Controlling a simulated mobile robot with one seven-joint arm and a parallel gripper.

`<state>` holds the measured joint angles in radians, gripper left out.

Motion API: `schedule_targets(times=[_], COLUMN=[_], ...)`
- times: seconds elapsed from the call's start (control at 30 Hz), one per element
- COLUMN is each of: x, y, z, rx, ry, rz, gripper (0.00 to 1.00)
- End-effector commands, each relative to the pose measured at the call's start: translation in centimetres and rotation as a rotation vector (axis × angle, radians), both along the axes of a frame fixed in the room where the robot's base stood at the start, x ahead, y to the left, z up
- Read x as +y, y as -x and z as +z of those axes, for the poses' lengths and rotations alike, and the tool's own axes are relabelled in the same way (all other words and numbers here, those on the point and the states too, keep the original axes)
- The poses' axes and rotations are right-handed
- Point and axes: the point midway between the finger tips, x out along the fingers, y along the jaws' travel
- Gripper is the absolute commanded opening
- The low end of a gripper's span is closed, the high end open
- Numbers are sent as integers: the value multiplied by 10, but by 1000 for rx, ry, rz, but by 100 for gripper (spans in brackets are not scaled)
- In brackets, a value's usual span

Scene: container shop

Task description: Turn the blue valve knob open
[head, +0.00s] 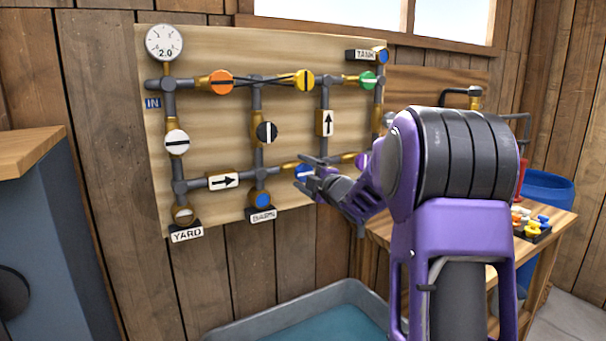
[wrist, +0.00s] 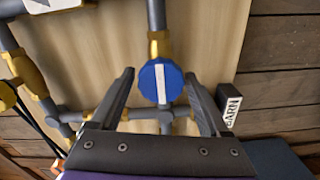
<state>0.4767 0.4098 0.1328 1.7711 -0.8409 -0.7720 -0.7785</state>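The blue valve knob (head: 301,172) is on the lower pipe run of the wall board in the head view, partly hidden by my gripper. In the wrist view the blue knob (wrist: 152,84) is round and faces the camera, with a white stripe running up and down in the picture, in line with its pipe. My gripper (head: 306,171) is at the knob in the head view. In the wrist view my gripper (wrist: 163,92) has its two fingers spread, one on each side of the knob, with gaps showing. Contact is not visible.
Other knobs are near: orange (head: 221,82), yellow (head: 304,80), green (head: 368,80), black (head: 267,132) and white (head: 177,142). A purple knob (head: 361,161) sits close beside my arm. Below stands a grey basin (head: 349,290). A wooden bench (head: 551,225) is at right.

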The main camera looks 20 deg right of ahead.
Motion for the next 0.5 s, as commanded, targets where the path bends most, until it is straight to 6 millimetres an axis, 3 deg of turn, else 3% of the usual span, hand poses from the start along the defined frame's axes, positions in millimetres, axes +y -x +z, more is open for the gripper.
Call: schedule_targets(times=[0.37,0.5], x=[0,-3], y=[2,15], z=[-1,0], rx=[2,0], ry=[-2,-1], rz=[-1,0], gripper=[91,91])
